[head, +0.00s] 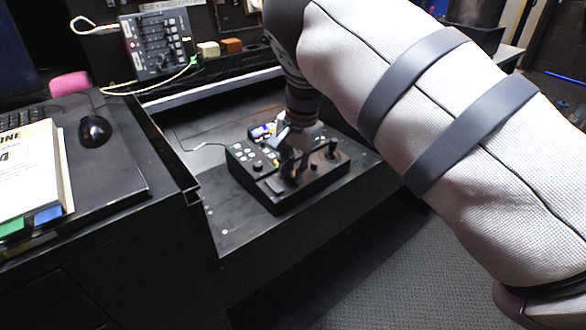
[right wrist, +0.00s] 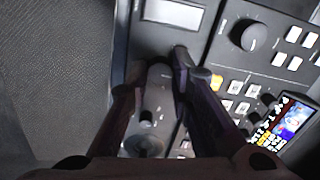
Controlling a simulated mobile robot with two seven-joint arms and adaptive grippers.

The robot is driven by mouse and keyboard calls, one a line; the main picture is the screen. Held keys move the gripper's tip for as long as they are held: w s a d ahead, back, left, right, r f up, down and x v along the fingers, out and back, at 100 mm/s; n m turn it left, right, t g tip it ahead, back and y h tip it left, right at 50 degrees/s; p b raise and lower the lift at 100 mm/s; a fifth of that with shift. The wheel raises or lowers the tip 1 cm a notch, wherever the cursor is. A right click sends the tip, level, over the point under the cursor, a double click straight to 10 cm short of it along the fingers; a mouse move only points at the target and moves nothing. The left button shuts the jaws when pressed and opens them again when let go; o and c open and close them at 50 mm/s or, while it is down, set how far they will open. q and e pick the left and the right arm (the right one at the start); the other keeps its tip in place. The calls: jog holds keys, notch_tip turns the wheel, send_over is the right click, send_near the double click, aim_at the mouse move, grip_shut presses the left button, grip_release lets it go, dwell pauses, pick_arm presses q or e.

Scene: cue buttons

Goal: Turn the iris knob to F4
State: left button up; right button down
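The black control panel (head: 310,185) sits on the low dark desk, with knobs, buttons, a joystick (head: 331,150) and a small lit screen (head: 262,131). My right gripper (head: 291,160) points down over its middle. In the right wrist view its two fingers (right wrist: 160,72) stand apart on either side of a grey rounded control (right wrist: 156,105). I cannot tell whether they press on it. A large round dark knob (right wrist: 250,36) stands clear of the fingers. No iris label or F4 mark is readable, so which knob is the iris is unclear. My left gripper is out of view.
A second panel with sliders (head: 157,45) stands at the back left with cables. A black mouse (head: 95,131) and papers (head: 28,175) lie on the left desk. A raised desk edge (head: 165,150) borders the panel's left. Open floor (head: 400,270) lies in front.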

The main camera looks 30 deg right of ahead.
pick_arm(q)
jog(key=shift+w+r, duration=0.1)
pick_arm(e)
jog(key=shift+r+n+p, duration=0.15)
jog(key=shift+n+p, duration=0.3)
jog(key=shift+n, duration=0.85)
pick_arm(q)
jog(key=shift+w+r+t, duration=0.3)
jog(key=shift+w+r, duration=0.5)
pick_arm(e)
jog(key=shift+n, duration=2)
pick_arm(q)
jog(key=shift+p, duration=0.3)
pick_arm(e)
jog(key=c, duration=1.7)
grip_release()
notch_tip(320, 180, up, 12)
jog(key=s, duration=0.1)
jog(key=shift+s+d+f, duration=0.15)
jog(key=shift+s+f, duration=0.05)
